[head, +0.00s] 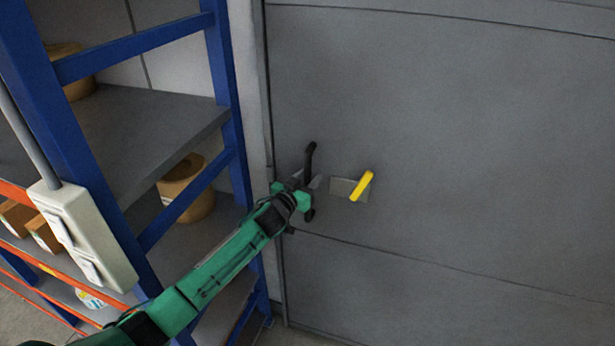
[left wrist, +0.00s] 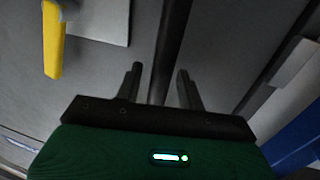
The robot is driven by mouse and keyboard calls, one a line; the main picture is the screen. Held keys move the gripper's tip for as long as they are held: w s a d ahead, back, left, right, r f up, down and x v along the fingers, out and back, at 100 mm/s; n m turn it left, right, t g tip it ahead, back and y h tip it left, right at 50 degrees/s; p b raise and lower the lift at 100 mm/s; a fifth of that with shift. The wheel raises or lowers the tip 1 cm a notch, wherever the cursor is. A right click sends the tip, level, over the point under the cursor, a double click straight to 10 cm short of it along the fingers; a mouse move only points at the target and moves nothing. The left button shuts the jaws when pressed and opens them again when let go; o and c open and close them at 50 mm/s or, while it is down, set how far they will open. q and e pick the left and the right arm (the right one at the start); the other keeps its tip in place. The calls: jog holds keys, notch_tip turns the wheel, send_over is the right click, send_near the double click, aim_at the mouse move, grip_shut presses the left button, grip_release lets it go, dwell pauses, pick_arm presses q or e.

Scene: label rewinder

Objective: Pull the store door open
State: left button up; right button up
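The store door (head: 450,130) is a large grey panel and looks closed against its frame. A black vertical bar handle (head: 310,150) stands near its left edge. A yellow lever (head: 362,186) on a pale plate sits just right of the handle. My left gripper (head: 308,187) is at the lower half of the handle. In the left wrist view the handle (left wrist: 172,45) runs between the two spread fingers of my left gripper (left wrist: 160,82), with a gap visible on each side. The yellow lever (left wrist: 53,40) also shows there at upper left. My right gripper is out of view.
A blue-framed shelf rack (head: 228,90) with grey shelves stands left of the door, holding brown rolls (head: 187,188). A pale switch box (head: 80,235) is at the far left. My left arm passes in front of the rack. Floor shows only in small patches.

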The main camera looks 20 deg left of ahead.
pick_arm(q)
jog(key=shift+w, duration=0.1)
grip_shut()
jog(key=shift+d, duration=0.15)
